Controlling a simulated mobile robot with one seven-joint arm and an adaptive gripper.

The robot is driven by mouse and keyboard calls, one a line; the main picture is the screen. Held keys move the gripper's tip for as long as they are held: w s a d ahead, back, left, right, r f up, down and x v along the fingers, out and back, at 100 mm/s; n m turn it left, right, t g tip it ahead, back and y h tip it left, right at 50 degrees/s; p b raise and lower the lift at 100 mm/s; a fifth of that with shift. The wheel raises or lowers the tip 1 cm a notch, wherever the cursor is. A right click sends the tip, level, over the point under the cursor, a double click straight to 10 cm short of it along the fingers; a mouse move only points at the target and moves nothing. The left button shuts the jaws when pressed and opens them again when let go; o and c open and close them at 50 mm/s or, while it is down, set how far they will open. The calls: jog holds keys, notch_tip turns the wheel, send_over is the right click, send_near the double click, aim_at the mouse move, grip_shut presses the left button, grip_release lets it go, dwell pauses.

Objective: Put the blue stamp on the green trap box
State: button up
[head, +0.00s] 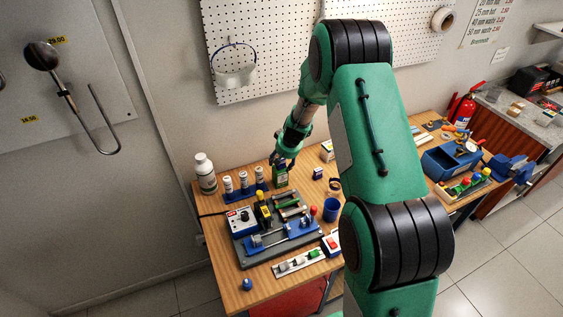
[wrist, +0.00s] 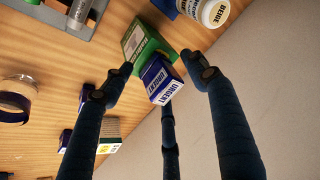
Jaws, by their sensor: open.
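The blue stamp (wrist: 160,80), a small block with a white URGENT label, shows in the wrist view between my fingertips. It appears to rest on the green trap box (wrist: 138,40), covering part of its top near one end. My gripper (wrist: 163,74) is open, with its fingers spread around the stamp and gaps at the sides. In the head view the green trap box (head: 280,177) stands at the back of the bench with my gripper (head: 281,158) right above it. The stamp is too small or hidden to make out there.
White-capped bottles in a blue rack (head: 245,188) stand left of the box. A small blue block (head: 318,173) and a blue cup (head: 331,209) are to the right. A tool fixture (head: 270,235) fills the bench in front. The pegboard wall (head: 270,50) is behind.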

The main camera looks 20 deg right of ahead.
jog(key=shift+r, duration=0.1)
jog(key=shift+r, duration=0.1)
jog(key=v, duration=1.1)
jog(key=shift+s+r, duration=0.25)
jog(key=shift+r, duration=0.1)
dwell(0.3)
